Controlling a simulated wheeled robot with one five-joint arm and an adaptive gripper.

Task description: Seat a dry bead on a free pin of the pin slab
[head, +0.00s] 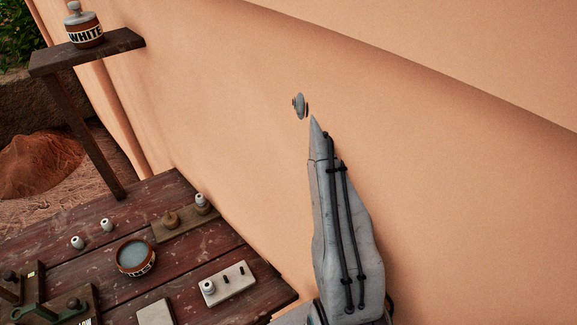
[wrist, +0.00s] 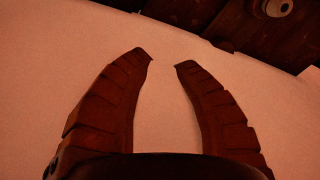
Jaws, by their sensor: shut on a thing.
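The pale pin slab (head: 238,290) lies at the table's front right in the head view. Two white beads (head: 77,242) (head: 106,224) stand loose on the table. In the head view my grey arm rises in front of the wall, away from the slab; the fingers cannot be made out clearly there.
A round bowl (head: 135,270) of grey-blue liquid stands mid-table. Behind it a wooden board (head: 187,226) bears a tan knobbed piece and a white-topped piece. A pale tile (head: 155,313) lies in front. A jar marked WHITE (head: 85,35) stands on a shelf (head: 120,42). The wall borders the table.

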